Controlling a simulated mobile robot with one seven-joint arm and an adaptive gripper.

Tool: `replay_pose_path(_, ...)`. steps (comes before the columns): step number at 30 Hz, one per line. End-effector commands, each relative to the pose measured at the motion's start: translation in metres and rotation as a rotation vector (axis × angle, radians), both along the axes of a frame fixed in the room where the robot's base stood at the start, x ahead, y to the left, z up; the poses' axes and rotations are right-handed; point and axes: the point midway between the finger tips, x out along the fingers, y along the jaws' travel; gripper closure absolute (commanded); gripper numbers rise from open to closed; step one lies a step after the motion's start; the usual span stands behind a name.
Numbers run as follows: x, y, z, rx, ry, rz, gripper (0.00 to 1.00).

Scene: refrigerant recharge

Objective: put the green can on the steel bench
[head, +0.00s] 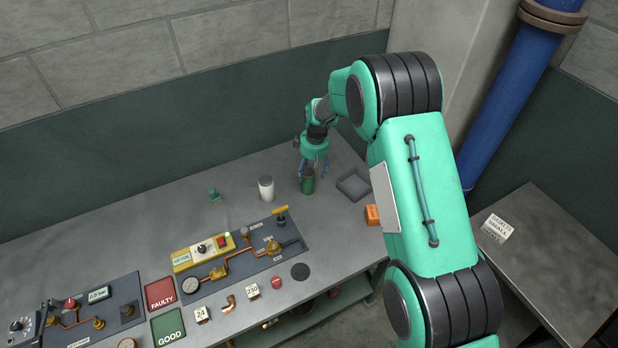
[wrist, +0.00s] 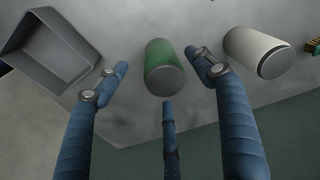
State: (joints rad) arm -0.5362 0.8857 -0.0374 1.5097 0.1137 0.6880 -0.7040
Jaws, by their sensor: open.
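The green can (head: 308,181) stands upright on the steel bench (head: 225,210), near its back right part. It also shows in the wrist view (wrist: 163,68), with its dark grey end toward the camera. My gripper (head: 314,168) is just above and beside the can. Its blue fingers (wrist: 165,90) are open and spread around the near side of the can, two at its sides and one below it in the picture. No finger is clearly touching it.
A white can (head: 266,188) stands left of the green can. A grey open tray (head: 352,185) lies to its right, with an orange box (head: 373,215) beyond. Panels with pipes (head: 240,255) fill the bench's front left. A separate table (head: 545,250) stands at right.

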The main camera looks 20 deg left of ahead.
Motion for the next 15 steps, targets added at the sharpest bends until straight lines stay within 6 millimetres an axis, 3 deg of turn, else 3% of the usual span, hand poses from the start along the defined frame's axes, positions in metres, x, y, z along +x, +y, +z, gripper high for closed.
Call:
replay_pose_path(6,-0.001,-0.003,0.026,0.001,-0.001,0.0,0.32)
replay_pose_path(15,-0.002,-0.004,0.037,-0.001,0.0,0.0,0.32)
